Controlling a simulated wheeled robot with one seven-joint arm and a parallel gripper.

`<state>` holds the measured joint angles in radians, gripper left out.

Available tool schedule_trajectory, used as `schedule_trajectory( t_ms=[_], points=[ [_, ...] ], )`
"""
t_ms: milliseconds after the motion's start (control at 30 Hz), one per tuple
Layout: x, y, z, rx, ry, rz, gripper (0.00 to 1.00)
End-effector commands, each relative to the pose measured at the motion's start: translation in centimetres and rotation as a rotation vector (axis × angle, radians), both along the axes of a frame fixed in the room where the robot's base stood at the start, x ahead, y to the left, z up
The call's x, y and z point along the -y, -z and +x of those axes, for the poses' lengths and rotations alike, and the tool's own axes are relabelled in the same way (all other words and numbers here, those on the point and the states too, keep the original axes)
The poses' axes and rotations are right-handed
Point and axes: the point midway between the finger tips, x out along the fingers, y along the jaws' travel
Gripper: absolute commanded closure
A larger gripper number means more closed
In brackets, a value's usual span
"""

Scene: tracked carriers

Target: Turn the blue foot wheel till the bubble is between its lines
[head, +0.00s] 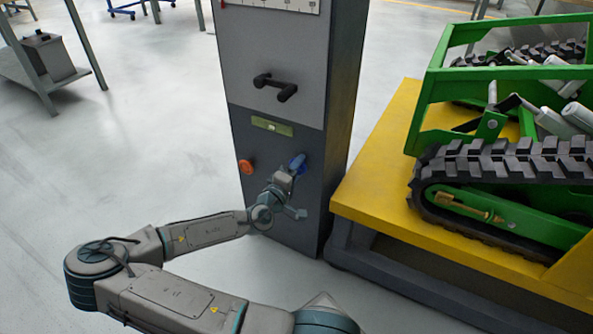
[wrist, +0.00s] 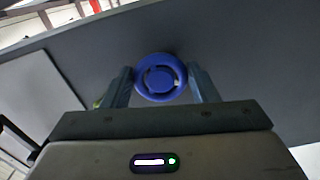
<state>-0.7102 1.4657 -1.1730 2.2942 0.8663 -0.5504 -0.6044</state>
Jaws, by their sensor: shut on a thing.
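The blue foot wheel (head: 299,163) sits low on the dark front of a grey cabinet in the head view. In the wrist view the blue foot wheel (wrist: 160,77) is a round ring between the two fingers. My gripper (head: 291,172) is at the wheel in the head view, and in the wrist view my gripper (wrist: 162,88) has one finger on each side of it, shut on it. The yellow-green bubble level (head: 272,126) is above the wheel on the cabinet front. The bubble and its lines are too small to read.
An orange wheel (head: 246,167) sits left of the blue one. A black handle (head: 275,87) sticks out above the level. A yellow platform (head: 376,170) with a green tracked machine (head: 503,165) stands close on the right.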

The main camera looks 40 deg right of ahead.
Motion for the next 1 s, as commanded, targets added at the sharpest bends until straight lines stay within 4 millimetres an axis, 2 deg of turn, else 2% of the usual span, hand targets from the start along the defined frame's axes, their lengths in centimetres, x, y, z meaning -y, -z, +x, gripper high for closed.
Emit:
schedule_trajectory(
  t_ms=[1000],
  points=[
    [-0.06,0.52,0.17,0.877,0.004,0.365,0.69]
  ],
)
